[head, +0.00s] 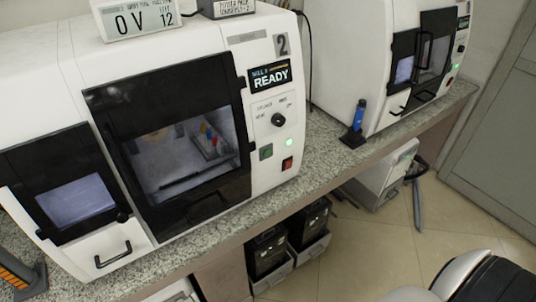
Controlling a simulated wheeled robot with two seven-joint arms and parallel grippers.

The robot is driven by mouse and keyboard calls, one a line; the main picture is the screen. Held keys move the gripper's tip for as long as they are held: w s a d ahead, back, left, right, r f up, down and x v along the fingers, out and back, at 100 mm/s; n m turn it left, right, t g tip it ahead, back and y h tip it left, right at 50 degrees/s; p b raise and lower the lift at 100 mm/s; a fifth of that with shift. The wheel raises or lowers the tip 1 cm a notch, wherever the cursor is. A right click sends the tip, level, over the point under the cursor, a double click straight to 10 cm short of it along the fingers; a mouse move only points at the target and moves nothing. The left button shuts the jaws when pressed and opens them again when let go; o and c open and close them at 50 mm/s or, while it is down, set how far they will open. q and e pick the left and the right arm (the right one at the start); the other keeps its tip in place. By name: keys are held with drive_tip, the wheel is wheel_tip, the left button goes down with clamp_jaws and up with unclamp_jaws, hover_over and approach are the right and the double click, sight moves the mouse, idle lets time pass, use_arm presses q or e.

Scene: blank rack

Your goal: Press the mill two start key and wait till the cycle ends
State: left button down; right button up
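Mill two (271,190) is a large white machine on the speckled counter, marked with a "2". Its display (270,75) reads "READY" in white letters. Below it are a black knob (278,120), a lit green lamp (290,142), a green key (266,152) and a red switch (287,164). I cannot read which key is labelled start. The black-framed door (185,135) looks shut, and coloured parts show through its window. Neither of my grippers is in view.
A second white mill (372,60) stands to the right on the same counter (330,155). A blue-handled tool (358,115) stands between them. Black bins (267,252) are under the counter. Tiled floor (380,235) is open at right.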

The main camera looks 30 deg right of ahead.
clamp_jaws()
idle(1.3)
